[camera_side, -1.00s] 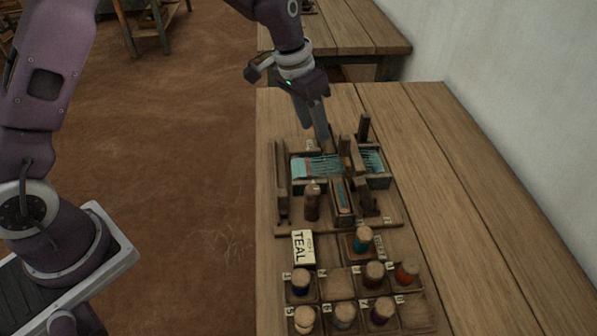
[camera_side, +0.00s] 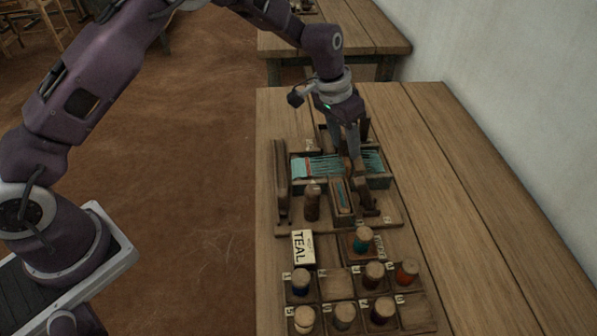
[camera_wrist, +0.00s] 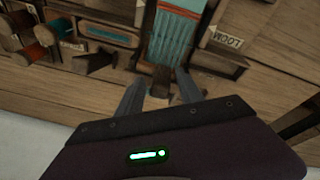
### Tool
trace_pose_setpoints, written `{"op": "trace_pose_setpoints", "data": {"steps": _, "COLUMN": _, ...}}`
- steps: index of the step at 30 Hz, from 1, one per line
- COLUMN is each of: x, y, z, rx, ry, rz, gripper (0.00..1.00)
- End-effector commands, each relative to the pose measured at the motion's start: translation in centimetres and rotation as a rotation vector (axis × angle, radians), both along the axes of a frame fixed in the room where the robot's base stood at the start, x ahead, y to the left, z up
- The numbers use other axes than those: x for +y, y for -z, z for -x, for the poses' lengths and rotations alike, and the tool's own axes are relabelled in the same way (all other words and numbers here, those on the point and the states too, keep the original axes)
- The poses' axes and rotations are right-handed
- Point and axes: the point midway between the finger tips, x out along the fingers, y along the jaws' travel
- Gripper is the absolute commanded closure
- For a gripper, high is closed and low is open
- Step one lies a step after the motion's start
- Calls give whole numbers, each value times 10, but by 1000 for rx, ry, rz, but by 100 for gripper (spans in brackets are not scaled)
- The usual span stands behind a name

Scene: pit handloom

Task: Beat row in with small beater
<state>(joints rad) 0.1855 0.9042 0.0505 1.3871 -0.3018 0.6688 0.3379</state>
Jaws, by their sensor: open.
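A small loom with teal threads (camera_side: 318,166) and a red stripe across them sits on the wooden board; its teal threads also show in the wrist view (camera_wrist: 174,40). My gripper (camera_side: 354,156) points down at the loom's right part and hides some of it. In the wrist view my open gripper (camera_wrist: 160,86) has one finger on each side of a dark wooden block (camera_wrist: 160,76) at the end of the threads. I cannot tell whether the fingers touch it, or which wooden piece is the small beater.
A dark wooden peg (camera_side: 312,203) and a narrow box with a teal-wound piece (camera_side: 342,200) stand in front of the loom. The table's right side (camera_side: 470,210) is clear.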

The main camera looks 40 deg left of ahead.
Motion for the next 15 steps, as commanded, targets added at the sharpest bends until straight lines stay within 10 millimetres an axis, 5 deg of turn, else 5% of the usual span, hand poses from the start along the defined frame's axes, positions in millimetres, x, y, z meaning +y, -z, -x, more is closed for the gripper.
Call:
{"op": "trace_pose_setpoints", "data": {"steps": 7, "x": 0, "y": 0, "z": 0, "rx": 0, "ry": 0, "rz": 0, "gripper": 56}}
{"op": "trace_pose_setpoints", "data": {"steps": 13, "x": 0, "y": 0, "z": 0, "rx": 0, "ry": 0, "rz": 0, "gripper": 96}}
{"op": "trace_pose_setpoints", "data": {"steps": 15, "x": 0, "y": -1, "z": 0, "rx": 0, "ry": 0, "rz": 1, "gripper": 99}}
